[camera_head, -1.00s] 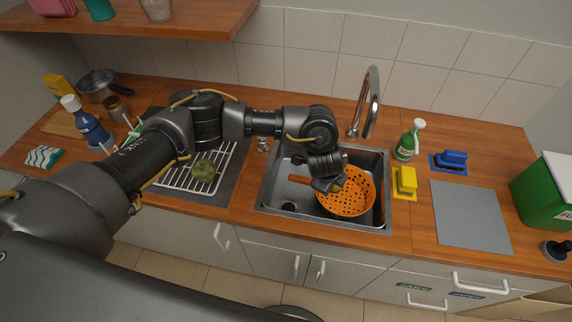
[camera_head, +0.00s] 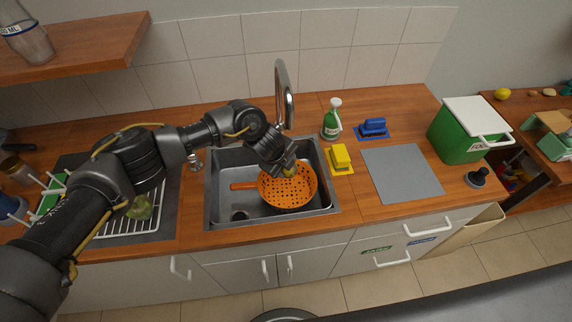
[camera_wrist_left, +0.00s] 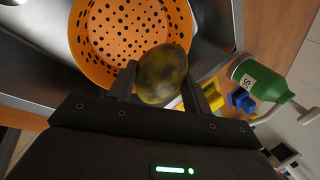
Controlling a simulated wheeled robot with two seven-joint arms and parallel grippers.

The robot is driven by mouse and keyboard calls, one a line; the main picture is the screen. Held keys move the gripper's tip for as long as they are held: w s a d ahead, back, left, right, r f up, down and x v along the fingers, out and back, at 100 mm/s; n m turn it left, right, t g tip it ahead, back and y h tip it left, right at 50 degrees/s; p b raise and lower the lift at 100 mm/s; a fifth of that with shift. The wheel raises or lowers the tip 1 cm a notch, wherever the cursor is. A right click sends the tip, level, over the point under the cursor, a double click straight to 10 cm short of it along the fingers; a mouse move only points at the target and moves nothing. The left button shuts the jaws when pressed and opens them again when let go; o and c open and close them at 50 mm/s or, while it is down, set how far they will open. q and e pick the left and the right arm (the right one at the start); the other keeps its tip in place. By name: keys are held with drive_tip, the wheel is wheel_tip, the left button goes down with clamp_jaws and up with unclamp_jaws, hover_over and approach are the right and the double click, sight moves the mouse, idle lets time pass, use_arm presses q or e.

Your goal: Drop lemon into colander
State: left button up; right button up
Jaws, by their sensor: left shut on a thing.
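The orange colander (camera_head: 297,196) with round holes sits in the steel sink; its bowl also shows in the left wrist view (camera_wrist_left: 92,52). My left gripper (camera_head: 288,170) is shut on the lemon, a dark yellow, mottled round fruit (camera_wrist_left: 163,72). In the head view the lemon shows as a small yellow-green patch above the colander's back part, partly hidden by the fingers. In the left wrist view it overlaps the colander's rim, between the fingertips (camera_wrist_left: 164,88). My right gripper is not in view.
The tap (camera_head: 287,95) rises behind the sink (camera_head: 215,196), close to my left arm. A yellow sponge (camera_head: 340,157), green spray bottle (camera_head: 332,119) and blue brush (camera_head: 373,128) stand right of it. A green item (camera_head: 140,207) lies on the rack. A bright yellow fruit (camera_head: 502,94) is far right.

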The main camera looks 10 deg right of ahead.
use_arm(q)
drive_tip(key=shift+f, duration=0.1)
drive_tip(key=shift+f, duration=5.1)
drive_tip(key=shift+f, duration=0.55)
drive_tip(key=o, duration=1.1)
drive_tip(key=v, duration=1.2)
drive_tip(key=shift+d, duration=0.1)
